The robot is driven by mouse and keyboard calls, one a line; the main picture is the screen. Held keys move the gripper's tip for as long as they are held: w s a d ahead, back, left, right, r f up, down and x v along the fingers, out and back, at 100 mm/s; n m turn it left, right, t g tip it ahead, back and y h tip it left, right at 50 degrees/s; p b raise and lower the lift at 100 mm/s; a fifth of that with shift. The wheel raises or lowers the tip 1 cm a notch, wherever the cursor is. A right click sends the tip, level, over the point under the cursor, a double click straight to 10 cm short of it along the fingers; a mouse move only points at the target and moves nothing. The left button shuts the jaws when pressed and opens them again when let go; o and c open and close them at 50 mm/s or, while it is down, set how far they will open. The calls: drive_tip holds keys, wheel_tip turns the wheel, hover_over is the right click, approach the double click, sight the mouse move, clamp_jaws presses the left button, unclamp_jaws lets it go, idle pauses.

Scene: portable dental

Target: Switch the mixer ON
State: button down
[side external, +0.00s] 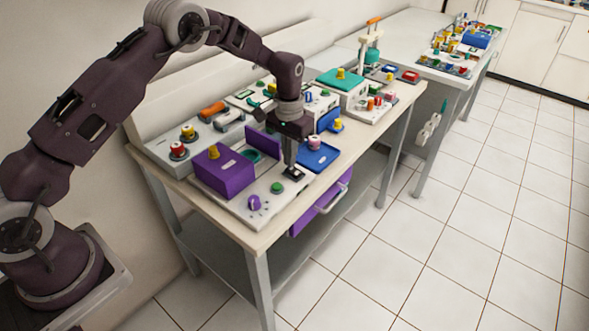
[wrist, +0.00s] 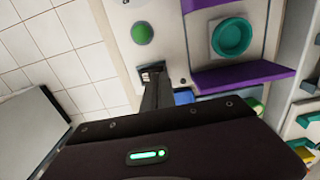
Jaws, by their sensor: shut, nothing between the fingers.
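A white panel (side external: 233,201) carries a purple box (side external: 222,172) with a yellow knob on top; I take this unit to be the mixer. A small black rocker switch (side external: 294,173) sits near the panel's right edge, and it also shows in the wrist view (wrist: 152,71). My gripper (side external: 290,163) is shut and empty, pointing down, with its tips (wrist: 156,82) right at the switch. I cannot tell whether they touch it. The fingers partly cover the switch, and its position is unclear.
A blue tray (side external: 318,155) lies just right of my gripper. More units crowd the table behind; the floor in front is clear.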

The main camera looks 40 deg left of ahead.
drive_tip(key=shift+f, duration=0.65)
drive_tip(key=shift+r, duration=3.55)
wheel_tip(320, 180, up, 9)
drive_tip(key=t, duration=0.1)
hover_over(282, 181)
drive_tip(key=s+r+t, duration=0.2)
drive_tip(key=s+r, duration=0.7)
drive_tip(key=r, duration=0.1)
drive_tip(key=s+d+r+t, duration=0.1)
drive_tip(key=s+t, duration=0.1)
drive_tip(key=s, duration=2.2)
drive_tip(key=shift+t, duration=0.3)
